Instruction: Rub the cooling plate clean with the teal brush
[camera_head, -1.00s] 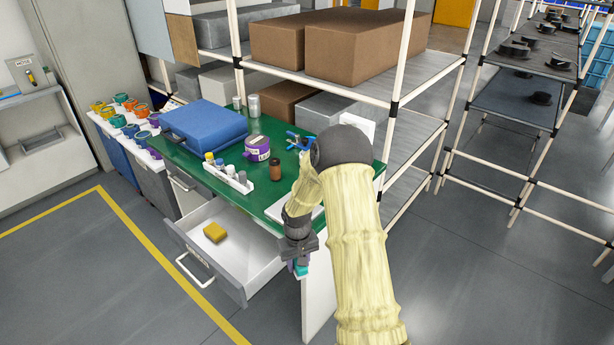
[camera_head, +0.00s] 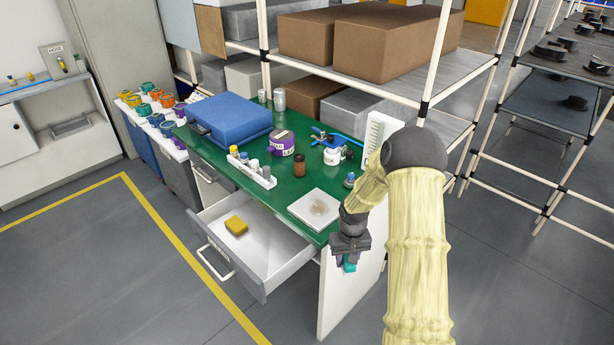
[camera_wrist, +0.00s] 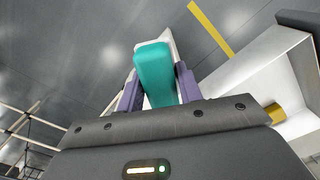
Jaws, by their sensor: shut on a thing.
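The cooling plate (camera_head: 314,209) is a pale square slab with a brownish smudge on it. It lies on the green bench top near the front right corner. My gripper (camera_head: 347,264) hangs in front of the bench's right end, lower than the bench top and apart from the plate. It is shut on the teal brush (camera_head: 349,266). In the wrist view the teal brush (camera_wrist: 155,75) shows between the two purple fingers, with a pale part beyond it. Its bristles cannot be made out.
An open drawer (camera_head: 262,257) with a yellow sponge (camera_head: 236,225) juts out at the front. A white rack of small bottles (camera_head: 252,173), a brown bottle (camera_head: 299,165), a purple-labelled pot (camera_head: 282,143) and a blue case (camera_head: 229,120) stand on the green bench (camera_head: 285,192). Shelving rises behind.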

